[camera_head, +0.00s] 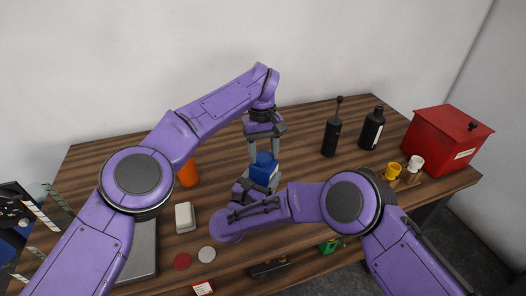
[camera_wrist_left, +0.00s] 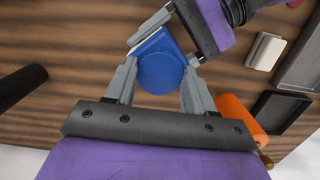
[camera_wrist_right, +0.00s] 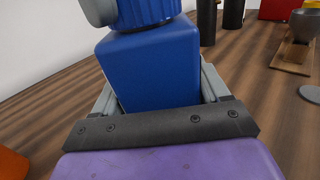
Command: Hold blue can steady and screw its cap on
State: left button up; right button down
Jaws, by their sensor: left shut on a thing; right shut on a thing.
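The blue can (camera_head: 263,175) is upright above the middle of the table, and its square body fills the right wrist view (camera_wrist_right: 150,70). My right gripper (camera_wrist_right: 155,92) is shut on the can body from the side. The ribbed blue cap (camera_wrist_right: 147,12) is right at the top of the can; whether its thread is engaged cannot be seen. My left gripper (camera_head: 265,155) points down from above and is shut on the cap, whose round top shows between its fingers in the left wrist view (camera_wrist_left: 160,73). The can's base is largely hidden by my right arm.
An orange bottle (camera_head: 188,174) and white block (camera_head: 185,217) are left. Bare wood lies behind the can.

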pick_arm(q)
jog(key=shift+s+d, duration=0.1)
jog(key=o, duration=1)
